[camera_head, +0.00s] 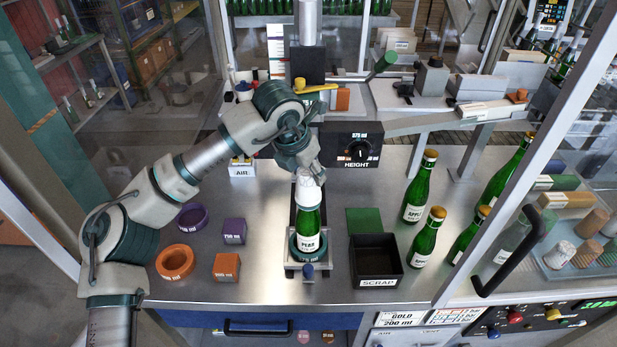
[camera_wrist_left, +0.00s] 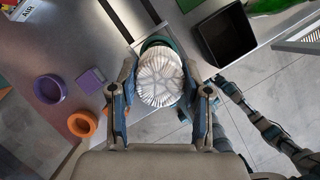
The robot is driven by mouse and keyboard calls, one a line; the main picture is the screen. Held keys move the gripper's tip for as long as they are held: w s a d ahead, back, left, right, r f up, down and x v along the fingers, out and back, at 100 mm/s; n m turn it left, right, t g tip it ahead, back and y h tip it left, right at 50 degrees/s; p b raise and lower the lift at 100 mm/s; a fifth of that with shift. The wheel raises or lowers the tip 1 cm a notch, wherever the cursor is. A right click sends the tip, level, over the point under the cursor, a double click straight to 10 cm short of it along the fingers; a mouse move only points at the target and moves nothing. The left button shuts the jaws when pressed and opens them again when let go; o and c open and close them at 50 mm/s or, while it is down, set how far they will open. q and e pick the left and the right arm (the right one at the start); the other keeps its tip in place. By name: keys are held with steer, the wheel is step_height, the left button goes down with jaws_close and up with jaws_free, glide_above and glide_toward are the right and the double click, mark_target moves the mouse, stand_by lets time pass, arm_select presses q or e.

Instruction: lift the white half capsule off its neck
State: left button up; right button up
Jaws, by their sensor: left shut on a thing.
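The white half capsule (camera_head: 307,188) sits over the neck of the green PEAR bottle (camera_head: 308,218), which stands upright in a holder (camera_head: 310,264) on the steel table. My left gripper (camera_head: 306,172) comes down from above and is shut on the capsule. In the left wrist view the capsule's pleated white top (camera_wrist_left: 158,78) lies between the two fingers of the left gripper (camera_wrist_left: 160,95). The capsule hides the bottle in that view. The capsule's lower edge meets the green glass; no gap shows there. I do not see my right gripper in the head view.
A black SCRAP bin (camera_head: 376,262) stands right of the holder, with a green pad (camera_head: 364,220) behind it. Orange and purple rings (camera_head: 175,262) (camera_head: 192,216) and blocks (camera_head: 227,267) lie left. Several capped bottles (camera_head: 417,197) stand right. The HEIGHT box (camera_head: 352,144) is close behind.

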arm_select(q)
step_height(320, 180, up, 9)
steer(key=shift+s+p, duration=0.1)
steer(key=shift+p, duration=0.65)
steer(key=shift+r, duration=1.65)
arm_select(e)
steer(key=s+d+f, duration=0.1)
steer(key=s+f, duration=0.7)
steer(key=s, duration=0.1)
steer(key=shift+s+d+g, duration=0.3)
steer(key=shift+s+d, duration=0.05)
steer(key=shift+s, duration=0.05)
